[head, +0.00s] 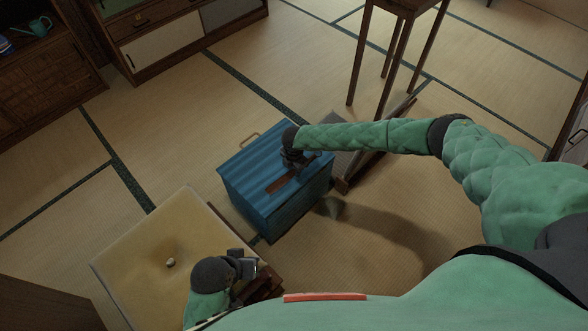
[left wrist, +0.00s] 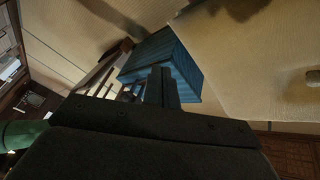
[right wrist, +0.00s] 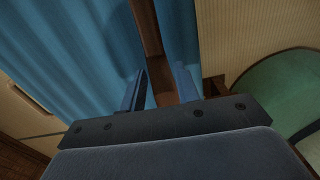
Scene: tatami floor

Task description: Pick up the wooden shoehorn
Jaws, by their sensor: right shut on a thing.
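The wooden shoehorn (head: 283,180) is a long, narrow brown strip over the top of a blue box (head: 258,212). My right gripper (head: 293,163) reaches down over the box and is shut on the shoehorn. In the right wrist view the shoehorn (right wrist: 150,40) runs between the two fingers, with the blue lid behind it. I cannot tell whether it touches the lid. My left gripper (head: 246,266) is near the low table at the bottom. In the left wrist view its fingers (left wrist: 164,82) are together, with nothing seen between them.
The blue box has a handle (head: 249,141) on its far side. A low table with a tan top (head: 135,252) stands left of it. A tall wooden stand (head: 405,6) is behind at the right, and cabinets (head: 165,45) line the back. Open tatami lies between.

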